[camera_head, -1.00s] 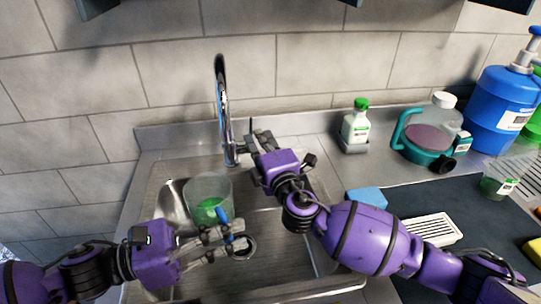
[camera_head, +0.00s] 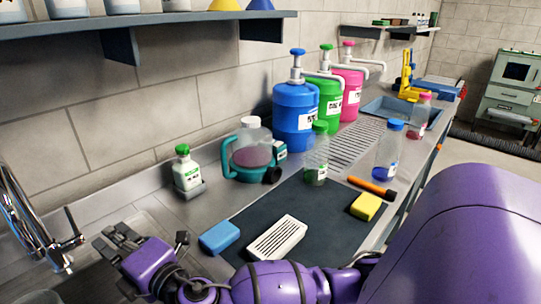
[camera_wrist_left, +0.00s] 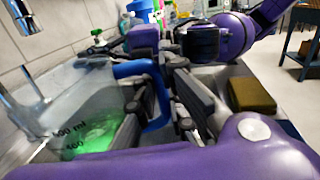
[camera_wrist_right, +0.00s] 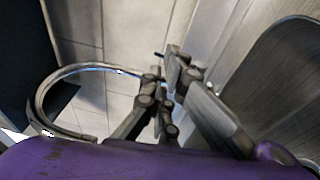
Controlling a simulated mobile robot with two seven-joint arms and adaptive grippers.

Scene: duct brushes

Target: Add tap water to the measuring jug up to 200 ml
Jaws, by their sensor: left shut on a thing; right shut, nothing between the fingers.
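The measuring jug (camera_wrist_left: 75,95) is clear with a blue handle (camera_wrist_left: 150,72). It shows at the left of the left wrist view with green liquid low inside; its printed marks are too blurred to read surely. My left gripper (camera_wrist_left: 160,95) is shut on the handle. The chrome tap (camera_head: 28,215) stands at the left edge of the head view, with its spout (camera_wrist_left: 30,85) above the jug area in the left wrist view. I cannot make out a water stream. My right gripper (camera_head: 108,240) is shut and empty beside the tap's lever (camera_head: 72,240); contact is unclear.
A green-capped bottle (camera_head: 187,172) and a teal-handled jug (camera_head: 250,150) stand behind a dark mat (camera_head: 255,225). On the mat lie a blue sponge (camera_head: 220,237), a white slotted block (camera_head: 277,238) and a yellow sponge (camera_head: 365,206). Blue, green and pink dispensers stand further right.

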